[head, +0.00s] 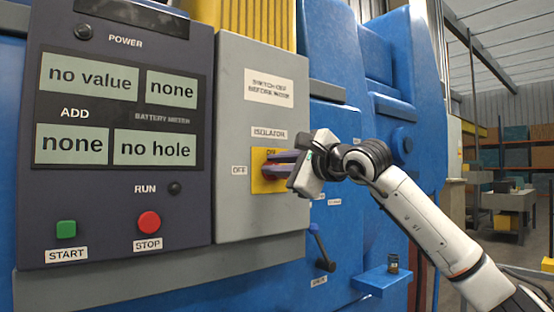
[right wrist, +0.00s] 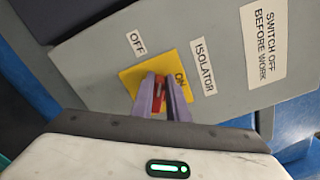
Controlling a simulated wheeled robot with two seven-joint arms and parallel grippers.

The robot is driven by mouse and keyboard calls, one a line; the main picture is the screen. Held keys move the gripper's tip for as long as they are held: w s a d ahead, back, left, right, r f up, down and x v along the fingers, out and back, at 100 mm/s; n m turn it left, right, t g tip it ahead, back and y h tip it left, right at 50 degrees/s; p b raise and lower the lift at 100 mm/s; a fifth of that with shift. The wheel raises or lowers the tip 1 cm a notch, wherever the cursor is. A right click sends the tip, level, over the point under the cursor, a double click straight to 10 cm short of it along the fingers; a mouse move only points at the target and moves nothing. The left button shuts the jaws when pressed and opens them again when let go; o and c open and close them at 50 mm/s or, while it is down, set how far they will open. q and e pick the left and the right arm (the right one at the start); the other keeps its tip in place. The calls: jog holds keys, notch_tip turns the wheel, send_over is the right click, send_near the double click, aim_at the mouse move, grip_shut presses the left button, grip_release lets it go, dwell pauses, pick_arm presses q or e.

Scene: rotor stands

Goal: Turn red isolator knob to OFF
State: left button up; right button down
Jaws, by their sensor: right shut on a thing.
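The red isolator knob (right wrist: 159,93) sits on a yellow plate (head: 261,184) on the grey isolator box. In the head view the plate has "ON" at its top, and an "OFF" label (head: 239,170) stands to its left. My right gripper (head: 277,164) reaches in from the right, with its purple fingers at the plate. In the right wrist view the fingers are shut on the knob, one on each side. They hide much of it, so I cannot tell exactly which mark it points to. My left gripper is not in view.
The dark control panel (head: 118,208) with a green START button (head: 66,228) and red STOP button (head: 149,223) is left of the box. A small can (head: 393,264) stands on a blue shelf (head: 381,281).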

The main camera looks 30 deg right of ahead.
jog(key=shift+a+f+n+p, duration=0.1)
jog(key=shift+f+n+p, duration=0.15)
jog(key=shift+n, duration=0.8)
jog(key=shift+a+f+n+p, duration=0.1)
jog(key=shift+f+n+p, duration=0.1)
jog(key=shift+n, duration=0.8)
jog(key=shift+f+n+p, duration=0.2)
jog(key=shift+f+n, duration=0.05)
jog(key=shift+n, duration=0.8)
jog(key=shift+f, duration=0.1)
jog(key=c, duration=1.7)
grip_release()
jog(key=s+b, duration=0.1)
jog(key=s, duration=0.2)
jog(key=s+b, duration=0.1)
jog(key=s, duration=0.3)
jog(key=s+b, duration=0.1)
jog(key=s, duration=0.2)
jog(key=shift+s+d, duration=0.2)
jog(key=shift+d, duration=0.2)
